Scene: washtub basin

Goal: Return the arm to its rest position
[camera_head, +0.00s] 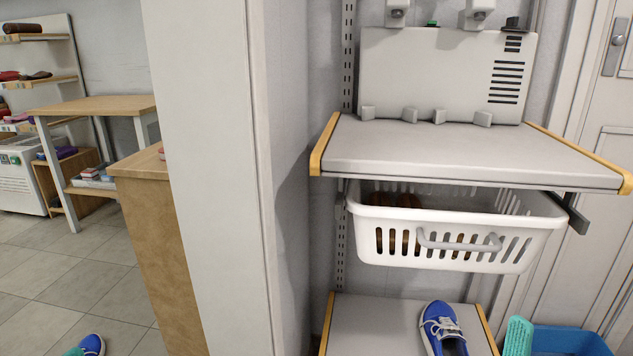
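Neither of my arms nor grippers shows in the head view. A blue shoe with pale laces (441,328) rests on the lower grey shelf (375,325), its lower end cut off by the frame. A white slotted basket (455,240) hangs under the upper grey shelf (455,155). Brown items (395,220) lie inside it, partly hidden by its wall.
A white wall column (205,150) stands left of the shelves. A blue bin (570,341) and a teal item (518,338) are at bottom right. Another blue shoe (92,345) is at bottom left, near open tiled floor (45,275). A wooden counter (155,240) stands beside the column.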

